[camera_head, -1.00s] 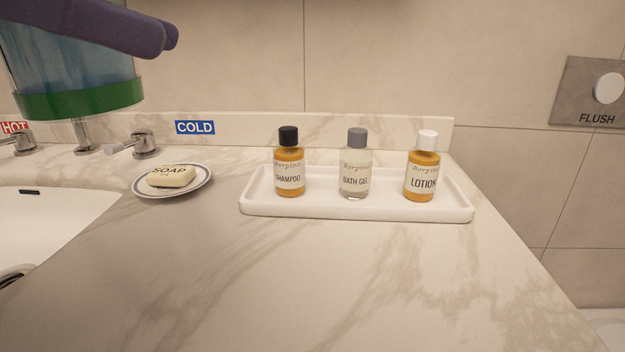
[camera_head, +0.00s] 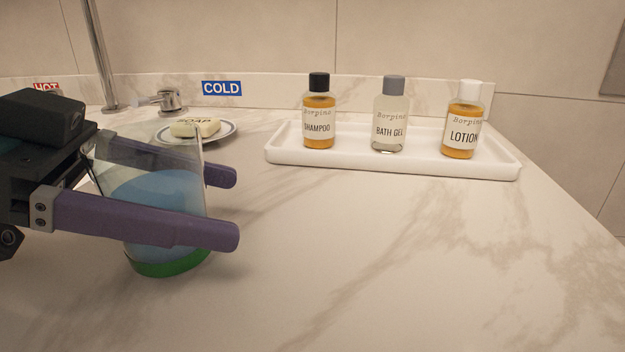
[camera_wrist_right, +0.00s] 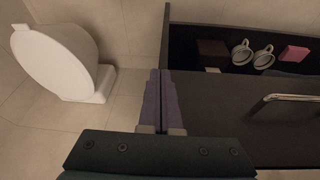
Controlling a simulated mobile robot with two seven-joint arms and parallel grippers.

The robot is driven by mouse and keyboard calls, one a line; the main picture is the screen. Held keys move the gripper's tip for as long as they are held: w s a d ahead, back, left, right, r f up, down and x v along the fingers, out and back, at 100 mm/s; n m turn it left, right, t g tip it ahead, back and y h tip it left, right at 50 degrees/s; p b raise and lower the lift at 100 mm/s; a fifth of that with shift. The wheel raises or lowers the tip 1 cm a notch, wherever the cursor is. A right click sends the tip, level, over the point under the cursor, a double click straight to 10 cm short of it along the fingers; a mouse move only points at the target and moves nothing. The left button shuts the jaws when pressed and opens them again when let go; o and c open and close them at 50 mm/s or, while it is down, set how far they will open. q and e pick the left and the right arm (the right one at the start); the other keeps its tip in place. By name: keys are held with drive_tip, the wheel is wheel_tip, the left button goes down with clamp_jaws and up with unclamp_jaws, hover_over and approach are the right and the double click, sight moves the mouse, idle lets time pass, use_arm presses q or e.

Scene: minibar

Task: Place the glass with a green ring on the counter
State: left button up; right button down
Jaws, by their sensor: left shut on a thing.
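The clear glass (camera_head: 153,222) with a green ring (camera_head: 170,265) around its base holds blue liquid. It stands nearly upright at the left of the head view. My left gripper (camera_head: 232,207) comes in from the left, with its purple fingers shut on both sides of the glass. The glass base is at or just above the marble counter (camera_head: 370,270); I cannot tell whether it touches. My right gripper (camera_wrist_right: 160,100) shows in the right wrist view with its purple fingers together and nothing visible between them.
A soap dish (camera_head: 221,131) with soap (camera_head: 195,128) lies behind the glass. A white tray (camera_head: 290,156) holds shampoo, bath gel and lotion bottles. The front middle of the counter is clear. The right wrist view shows a toilet (camera_wrist_right: 60,62) and a dark cabinet with a handle (camera_wrist_right: 288,98).

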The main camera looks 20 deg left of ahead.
use_arm(q)
drive_tip(key=shift+f, duration=0.15)
drive_tip(key=o, duration=1.3)
drive_tip(key=shift+o, duration=0.2)
drive_tip(key=shift+a+r, duration=0.1)
drive_tip(key=shift+r, duration=0.15)
drive_tip(key=p+v, duration=0.1)
drive_tip(key=v, duration=1.1)
drive_tip(key=shift+p, duration=0.35)
